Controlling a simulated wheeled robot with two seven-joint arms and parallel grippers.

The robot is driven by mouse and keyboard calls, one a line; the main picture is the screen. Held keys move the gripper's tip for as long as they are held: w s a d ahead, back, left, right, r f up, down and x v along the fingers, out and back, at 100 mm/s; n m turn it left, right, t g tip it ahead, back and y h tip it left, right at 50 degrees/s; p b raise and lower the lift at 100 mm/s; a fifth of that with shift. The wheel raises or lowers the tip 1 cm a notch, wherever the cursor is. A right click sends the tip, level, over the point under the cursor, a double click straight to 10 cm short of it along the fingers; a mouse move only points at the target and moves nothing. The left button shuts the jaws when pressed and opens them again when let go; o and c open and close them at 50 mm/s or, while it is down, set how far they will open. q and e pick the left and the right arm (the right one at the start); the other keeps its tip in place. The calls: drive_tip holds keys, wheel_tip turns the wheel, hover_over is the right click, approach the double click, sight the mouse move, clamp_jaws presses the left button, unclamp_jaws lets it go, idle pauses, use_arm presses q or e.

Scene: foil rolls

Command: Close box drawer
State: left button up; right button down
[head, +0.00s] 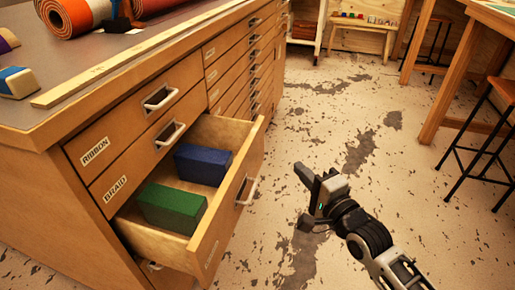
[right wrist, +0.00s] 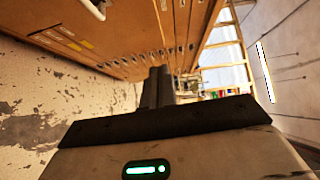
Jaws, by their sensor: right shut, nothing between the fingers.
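The open drawer (head: 247,187) juts out from the lower part of the wooden cabinet (head: 60,190), below the drawers labelled RIBBON and BRAID. A green box (head: 172,208) and a blue box (head: 203,164) lie inside it. The drawer's front carries a pale handle (head: 247,191). My right gripper (head: 303,172) is shut and empty, to the right of the drawer front and apart from it. In the right wrist view its fingers (right wrist: 158,88) are together, with the cabinet fronts beyond. My left gripper is not in view.
Orange and grey rolls (head: 68,15) lie on the cabinet top, beside a long wooden ruler (head: 130,55). The scuffed floor (head: 300,110) right of the drawer is clear. A stool (head: 495,125) and a wooden table (head: 455,80) stand at the right.

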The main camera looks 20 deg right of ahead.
use_arm(q)
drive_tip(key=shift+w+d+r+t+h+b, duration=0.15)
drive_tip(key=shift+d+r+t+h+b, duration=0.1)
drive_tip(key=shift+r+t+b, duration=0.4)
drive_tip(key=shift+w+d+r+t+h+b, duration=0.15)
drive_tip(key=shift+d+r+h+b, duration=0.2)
drive_tip(key=shift+b, duration=0.6)
use_arm(e)
drive_tip(key=shift+w+a+r, duration=0.1)
drive_tip(key=shift+w+a, duration=0.75)
drive_tip(key=shift+w, duration=1.15)
drive_tip(key=shift+w+a+f, duration=0.1)
drive_tip(key=shift+w+a, duration=0.75)
drive_tip(key=shift+w, duration=1.15)
drive_tip(key=shift+w+a+r, duration=0.1)
drive_tip(key=shift+w+a, duration=0.75)
drive_tip(key=shift+w, duration=1.15)
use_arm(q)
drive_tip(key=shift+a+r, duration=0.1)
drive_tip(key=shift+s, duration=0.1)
